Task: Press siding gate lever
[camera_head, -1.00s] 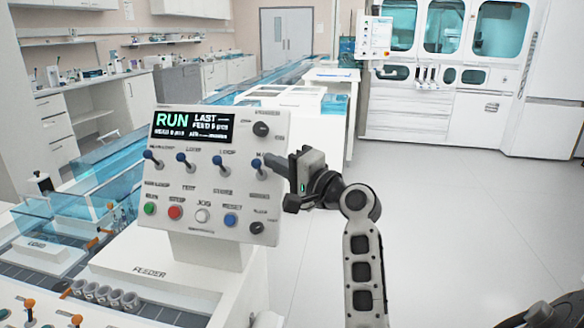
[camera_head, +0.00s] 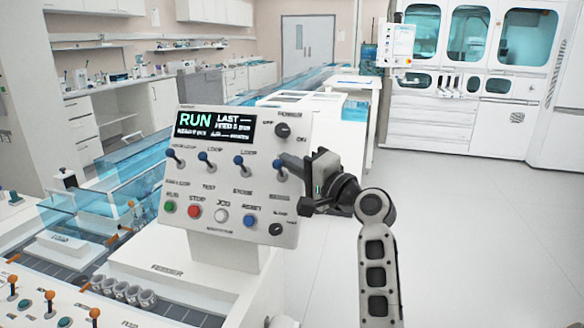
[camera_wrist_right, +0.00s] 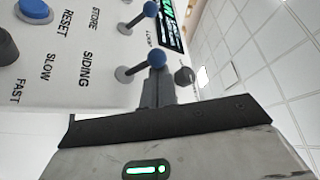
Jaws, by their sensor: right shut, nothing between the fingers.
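A white tilted control panel (camera_head: 236,200) carries a row of blue-tipped levers. The rightmost lever (camera_head: 280,176) is beside my right gripper (camera_head: 288,162). In the right wrist view that lever (camera_wrist_right: 157,58) has a blue knob on a metal stem, with the printed word SIDING close by. My right gripper (camera_wrist_right: 157,82) is shut and empty, its fingertips right at the knob. The knob partly overlaps the fingertips in the wrist view, and I cannot tell whether they touch. My left gripper is not in view.
The panel's screen (camera_head: 214,125) reads RUN. Below the levers are green, red, white and blue buttons (camera_head: 221,215) and a black knob (camera_head: 276,229). The panel stands on the white feeder (camera_head: 190,275). Open floor (camera_head: 470,220) lies to the right.

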